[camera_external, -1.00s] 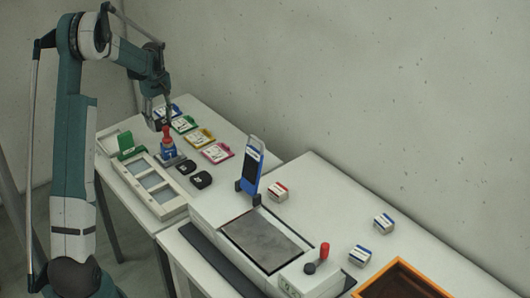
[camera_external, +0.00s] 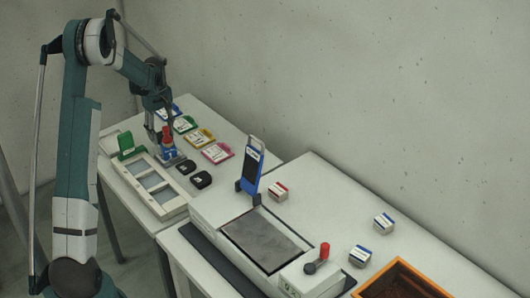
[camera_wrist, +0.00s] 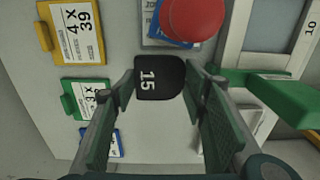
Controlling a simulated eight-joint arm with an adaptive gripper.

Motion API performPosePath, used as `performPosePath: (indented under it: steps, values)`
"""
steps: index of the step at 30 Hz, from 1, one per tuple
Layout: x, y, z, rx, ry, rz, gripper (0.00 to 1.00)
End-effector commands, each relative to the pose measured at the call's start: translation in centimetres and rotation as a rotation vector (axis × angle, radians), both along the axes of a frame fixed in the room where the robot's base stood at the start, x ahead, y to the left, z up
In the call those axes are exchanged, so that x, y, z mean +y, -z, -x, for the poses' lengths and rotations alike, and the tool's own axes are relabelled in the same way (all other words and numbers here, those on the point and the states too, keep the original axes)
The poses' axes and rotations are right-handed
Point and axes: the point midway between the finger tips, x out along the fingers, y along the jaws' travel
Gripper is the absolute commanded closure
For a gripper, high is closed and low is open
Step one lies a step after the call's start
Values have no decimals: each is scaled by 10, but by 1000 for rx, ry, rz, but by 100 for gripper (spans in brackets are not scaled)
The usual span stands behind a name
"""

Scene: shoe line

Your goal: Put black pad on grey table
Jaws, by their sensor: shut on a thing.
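A black pad (camera_wrist: 158,80) marked 15 sits between the fingertips of my gripper (camera_wrist: 157,88) in the wrist view. The fingers are shut on its two sides. In the external view my gripper (camera_external: 158,132) is low at the left table, beside a red and blue device; the held pad is hidden there. The grey table (camera_external: 266,240), a flat grey plate, lies bare on the white machine on the nearer bench. Two other black pads (camera_external: 201,180) lie on the left table to the right of a framed tray.
The red-knobbed device (camera_wrist: 192,18) stands close to my gripper. A green block (camera_external: 130,147), a framed tray (camera_external: 157,190) and several coloured cards (camera_external: 200,136) surround it. A blue upright holder (camera_external: 252,172) stands behind the grey plate, and a red-knobbed lever (camera_external: 324,252) stands at its right.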

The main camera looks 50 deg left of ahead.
Motion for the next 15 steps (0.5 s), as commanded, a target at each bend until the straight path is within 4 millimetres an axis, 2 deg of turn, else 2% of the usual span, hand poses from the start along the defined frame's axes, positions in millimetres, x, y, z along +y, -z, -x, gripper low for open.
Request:
performPosePath:
  steps: [5, 15]
  values:
    - [0, 4, 0, 0, 0, 0, 69]
    - [0, 35, 0, 0, 0, 0, 69]
